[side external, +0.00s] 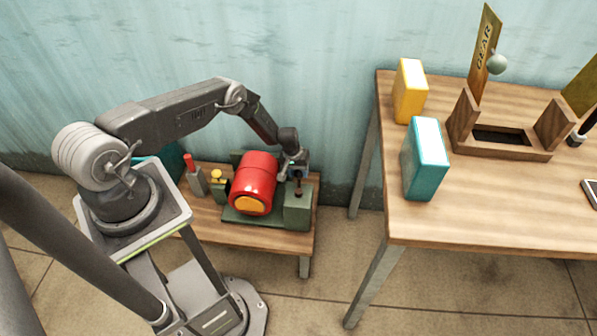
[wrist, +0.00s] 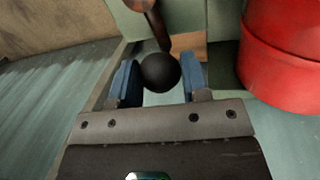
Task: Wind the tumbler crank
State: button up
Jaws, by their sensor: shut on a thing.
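The tumbler is a red drum (side external: 254,180) with a yellow end cap, set on a green base (side external: 240,218) on the low wooden bench. It also shows at the right of the wrist view (wrist: 286,50). A brown crank arm (wrist: 154,22) ends in a black ball knob (wrist: 161,72). My gripper (wrist: 160,82) has blue fingers on both sides of the knob and is shut on it. In the side view my gripper (side external: 298,170) is at the drum's right, above the green box (side external: 297,206); the knob is hard to make out there.
A red-handled lever (side external: 190,165) and a yellow knob (side external: 216,175) stand left of the drum. The taller table at right holds a yellow block (side external: 410,91), a teal block (side external: 425,158) and a wooden frame (side external: 500,150). The wall is close behind the bench.

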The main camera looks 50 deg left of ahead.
grip_shut()
jog(key=shift+s, duration=0.1)
jog(key=n, duration=0.1)
jog(key=s+n, duration=0.1)
jog(key=n, duration=0.1)
jog(key=shift+a, duration=0.4)
jog(key=shift+s+a+n+t+y, duration=0.2)
jog(key=shift+s+n, duration=0.25)
jog(key=shift+n, duration=0.3)
jog(key=shift+s+n+t+y, duration=0.1)
jog(key=shift+s+n+y, duration=0.3)
jog(key=shift+n, duration=0.35)
jog(key=shift+s, duration=0.1)
jog(key=o, duration=0.6)
grip_release()
